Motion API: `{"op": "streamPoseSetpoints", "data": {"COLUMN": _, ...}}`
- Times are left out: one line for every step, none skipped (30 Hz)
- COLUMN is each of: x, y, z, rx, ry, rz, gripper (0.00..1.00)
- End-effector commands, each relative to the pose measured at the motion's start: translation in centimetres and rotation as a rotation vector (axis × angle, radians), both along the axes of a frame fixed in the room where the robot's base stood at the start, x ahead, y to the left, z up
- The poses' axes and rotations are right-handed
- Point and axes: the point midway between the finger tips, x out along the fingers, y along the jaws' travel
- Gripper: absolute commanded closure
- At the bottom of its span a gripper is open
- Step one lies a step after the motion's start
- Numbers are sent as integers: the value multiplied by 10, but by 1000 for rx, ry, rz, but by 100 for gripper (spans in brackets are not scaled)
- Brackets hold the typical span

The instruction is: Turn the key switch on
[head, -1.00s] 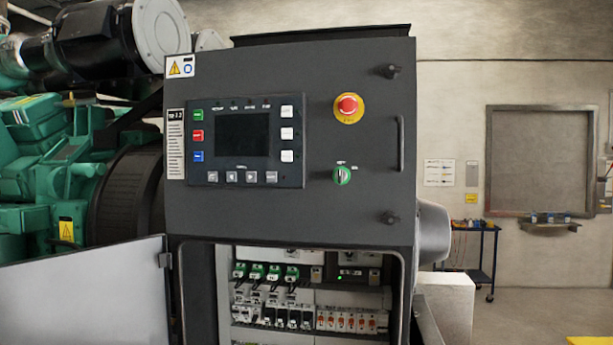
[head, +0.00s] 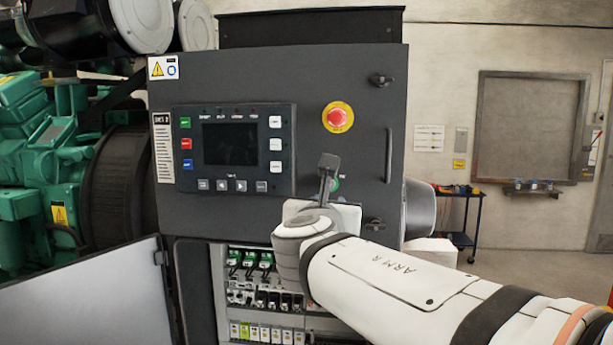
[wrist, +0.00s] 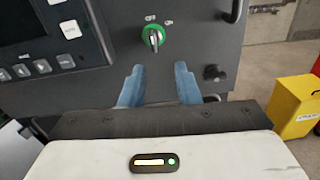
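The green key switch (wrist: 153,37) is on the dark panel door in the wrist view, with a pale handle standing about upright. Two small labels sit above it; the handle's top end points nearer the left one, which seems to read OFF. In the head view only a green edge of the switch (head: 335,184) shows beside my wrist. My gripper (wrist: 160,72) is open and empty, with two blue fingers apart. In the wrist view its fingertips lie below the switch, not around it. In the head view my arm hides the fingers.
A red emergency stop button (head: 337,117) is above the switch. A door handle (head: 389,153) and a latch (wrist: 214,73) are to its right. The controller screen (head: 230,143) is to the left. An open lower door (head: 85,295) and exposed breakers lie below.

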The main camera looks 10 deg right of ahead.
Motion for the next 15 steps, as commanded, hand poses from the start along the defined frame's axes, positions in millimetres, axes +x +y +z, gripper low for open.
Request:
{"op": "streamPoseSetpoints", "data": {"x": 2, "y": 4, "z": 8, "rx": -36, "ry": -5, "rz": 12, "gripper": 71}}
{"op": "streamPoseSetpoints", "data": {"x": 3, "y": 5, "z": 10, "rx": -52, "ry": -6, "rz": 16, "gripper": 71}}
{"op": "streamPoseSetpoints", "data": {"x": 6, "y": 5, "z": 12, "rx": -69, "ry": -7, "rz": 19, "gripper": 71}}
{"op": "streamPoseSetpoints", "data": {"x": 9, "y": 4, "z": 13, "rx": -74, "ry": -7, "rz": 20, "gripper": 71}}
{"op": "streamPoseSetpoints", "data": {"x": 12, "y": 3, "z": 13, "rx": -76, "ry": -7, "rz": 19, "gripper": 71}}
{"op": "streamPoseSetpoints", "data": {"x": 17, "y": 2, "z": 13, "rx": -77, "ry": -8, "rz": 20, "gripper": 71}}
{"op": "streamPoseSetpoints", "data": {"x": 22, "y": 0, "z": 13, "rx": -77, "ry": -7, "rz": 20, "gripper": 71}}
{"op": "streamPoseSetpoints", "data": {"x": 26, "y": -2, "z": 12, "rx": -76, "ry": -6, "rz": 18, "gripper": 71}}
{"op": "streamPoseSetpoints", "data": {"x": 33, "y": -4, "z": 12, "rx": -76, "ry": -6, "rz": 18, "gripper": 71}}
{"op": "streamPoseSetpoints", "data": {"x": 38, "y": -5, "z": 12, "rx": -76, "ry": -5, "rz": 19, "gripper": 71}}
{"op": "streamPoseSetpoints", "data": {"x": 43, "y": -7, "z": 13, "rx": -75, "ry": -7, "rz": 18, "gripper": 71}}
{"op": "streamPoseSetpoints", "data": {"x": 49, "y": -9, "z": 13, "rx": -75, "ry": -7, "rz": 18, "gripper": 71}}
{"op": "streamPoseSetpoints", "data": {"x": 53, "y": -10, "z": 12, "rx": -74, "ry": -6, "rz": 18, "gripper": 71}}
{"op": "streamPoseSetpoints", "data": {"x": 57, "y": -12, "z": 12, "rx": -74, "ry": -6, "rz": 19, "gripper": 71}}
{"op": "streamPoseSetpoints", "data": {"x": 62, "y": -13, "z": 12, "rx": -74, "ry": -6, "rz": 20, "gripper": 71}}
